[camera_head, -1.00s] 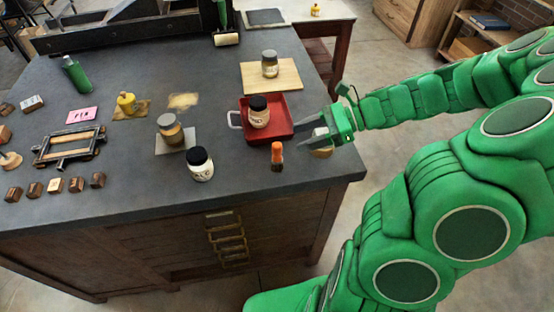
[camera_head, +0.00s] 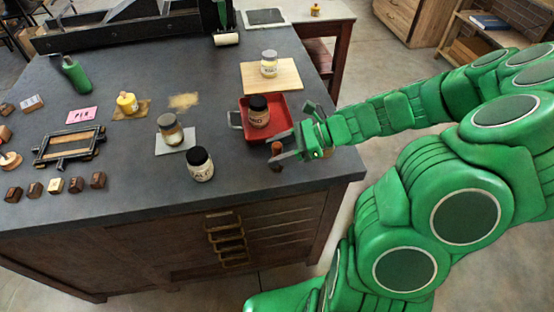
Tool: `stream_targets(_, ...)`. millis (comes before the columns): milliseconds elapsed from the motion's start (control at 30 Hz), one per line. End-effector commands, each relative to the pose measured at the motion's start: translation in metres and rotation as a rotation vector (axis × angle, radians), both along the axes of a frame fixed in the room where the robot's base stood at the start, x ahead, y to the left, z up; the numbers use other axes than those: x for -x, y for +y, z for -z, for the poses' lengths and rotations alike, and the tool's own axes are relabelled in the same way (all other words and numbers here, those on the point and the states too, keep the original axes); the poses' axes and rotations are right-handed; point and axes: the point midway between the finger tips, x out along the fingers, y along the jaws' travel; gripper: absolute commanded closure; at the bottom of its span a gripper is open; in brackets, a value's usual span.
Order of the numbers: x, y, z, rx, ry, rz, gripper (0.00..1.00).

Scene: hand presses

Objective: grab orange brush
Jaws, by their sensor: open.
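The orange brush (camera_head: 276,149) stands upright near the front right of the dark table, just in front of the red tray. Its orange top shows, and its dark lower part is partly hidden by a finger. My green gripper (camera_head: 279,147) reaches in from the right with its grey fingers level with the brush. The fingers are open and lie around or beside the brush; I cannot tell exactly whether they touch it.
The red tray (camera_head: 287,133) holds a dark-lidded jar (camera_head: 258,111) close behind my fingers. A black-lidded white jar (camera_head: 200,164) stands to the left. A wooden board (camera_head: 289,73) with a jar lies behind. The front table strip is clear.

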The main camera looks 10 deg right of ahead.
Motion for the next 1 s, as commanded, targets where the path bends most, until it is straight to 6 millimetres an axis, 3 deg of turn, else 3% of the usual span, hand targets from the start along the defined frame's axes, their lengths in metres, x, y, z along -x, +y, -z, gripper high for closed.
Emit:
stream_targets(267,-0.0004,0.0033,0.0012,0.0,0.0,0.0,0.46)
stream_targets(600,-0.0004,0.003,0.0014,0.0,0.0,0.0,0.99)
stream_targets(1000,-0.0004,0.0027,-0.003,0.001,-0.001,0.0,1.0)
